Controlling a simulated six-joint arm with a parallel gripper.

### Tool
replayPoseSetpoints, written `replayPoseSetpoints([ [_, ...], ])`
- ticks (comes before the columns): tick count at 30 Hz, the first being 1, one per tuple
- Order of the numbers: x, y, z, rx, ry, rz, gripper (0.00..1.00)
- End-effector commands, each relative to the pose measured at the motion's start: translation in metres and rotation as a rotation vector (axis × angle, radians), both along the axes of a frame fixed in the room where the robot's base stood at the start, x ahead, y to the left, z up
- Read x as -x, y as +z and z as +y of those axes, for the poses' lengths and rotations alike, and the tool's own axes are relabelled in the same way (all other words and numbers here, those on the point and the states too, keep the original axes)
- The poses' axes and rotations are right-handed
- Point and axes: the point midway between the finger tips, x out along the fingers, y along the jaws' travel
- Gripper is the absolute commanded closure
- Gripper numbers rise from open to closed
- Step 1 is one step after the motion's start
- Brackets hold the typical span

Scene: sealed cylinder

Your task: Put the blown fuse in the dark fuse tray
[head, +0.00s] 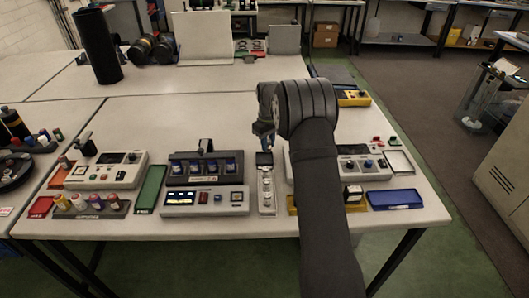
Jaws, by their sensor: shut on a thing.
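My gripper (266,141) points down above the table, just behind a narrow pale strip (266,208) with several round parts in a row. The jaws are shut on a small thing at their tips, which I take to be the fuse. It is mostly hidden and too small to show whether it is blown. A small dark rectangular piece (264,158) sits at the far end of the strip, close below the gripper. I cannot tell whether it is the dark fuse tray.
A grey unit with several blue-topped parts (205,166) stands left of the strip, behind a panel with a lit display (182,197). A green tray (151,188) lies farther left and a blue tray (395,199) at right.

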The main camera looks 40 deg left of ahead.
Motion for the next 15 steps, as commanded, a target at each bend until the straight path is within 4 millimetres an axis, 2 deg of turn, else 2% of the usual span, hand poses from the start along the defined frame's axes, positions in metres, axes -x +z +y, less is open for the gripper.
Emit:
replayPoseSetpoints([
  [3, 0.004, -0.007, 0.011, 0.0, 0.0, 0.0, 1.0],
  [8, 0.005, -0.016, 0.013, 0.001, -0.001, 0.001, 1.0],
  [15, 0.005, -0.047, 0.013, 0.001, -0.001, 0.0, 1.0],
])
